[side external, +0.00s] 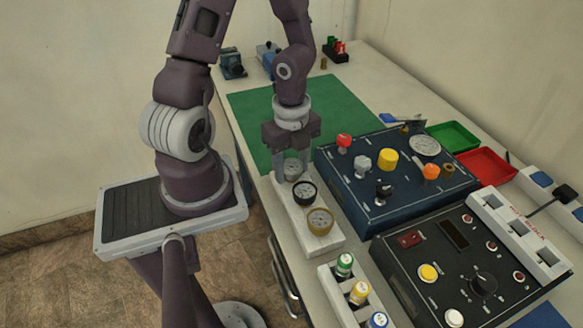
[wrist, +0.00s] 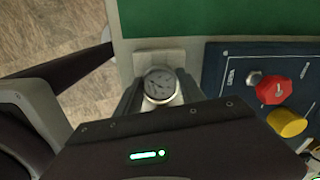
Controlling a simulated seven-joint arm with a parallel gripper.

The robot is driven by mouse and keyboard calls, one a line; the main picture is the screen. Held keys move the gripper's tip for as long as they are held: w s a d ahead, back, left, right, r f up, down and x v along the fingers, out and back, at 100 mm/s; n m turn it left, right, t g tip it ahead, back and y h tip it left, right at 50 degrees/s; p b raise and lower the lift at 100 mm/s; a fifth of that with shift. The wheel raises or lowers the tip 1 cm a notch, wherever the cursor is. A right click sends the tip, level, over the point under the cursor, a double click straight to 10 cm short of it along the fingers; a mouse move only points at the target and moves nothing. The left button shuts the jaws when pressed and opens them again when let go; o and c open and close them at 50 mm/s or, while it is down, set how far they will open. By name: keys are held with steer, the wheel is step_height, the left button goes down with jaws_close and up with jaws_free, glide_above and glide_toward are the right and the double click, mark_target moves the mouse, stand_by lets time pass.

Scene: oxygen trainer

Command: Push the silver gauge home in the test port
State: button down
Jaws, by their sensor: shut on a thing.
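The blue panel (side external: 335,180) stands to the right; I cannot tell which fitting is the test port.
A black-rimmed gauge (side external: 305,191) and a brass gauge (side external: 320,221) sit in the same block. The panel carries a red knob (side external: 344,141), a yellow knob (side external: 388,158) and other fittings. Small bottles (side external: 359,292) stand nearer. The green mat (side external: 345,110) is largely clear.

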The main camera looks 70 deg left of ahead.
step_height(320, 180, up, 10)
steer(key=shift+f, duration=0.1)
step_height(320, 180, up, 10)
steer(key=r, duration=0.1)
glide_above(291, 165)
steer(key=w+d+r, duration=0.1)
steer(key=w+r, duration=0.1)
steer(key=w, duration=0.9)
steer(key=w+r, duration=0.2)
steer(key=w, duration=0.9)
steer(key=w+d+f+m, duration=0.2)
steer(key=w+d+f, duration=0.3)
steer(key=w+d, duration=0.6)
step_height(291, 165, down, 5)
steer(key=s+d, duration=0.1)
steer(key=d, duration=0.1)
steer(key=shift+s+d, duration=0.3)
steer(key=shift+s, duration=0.1)
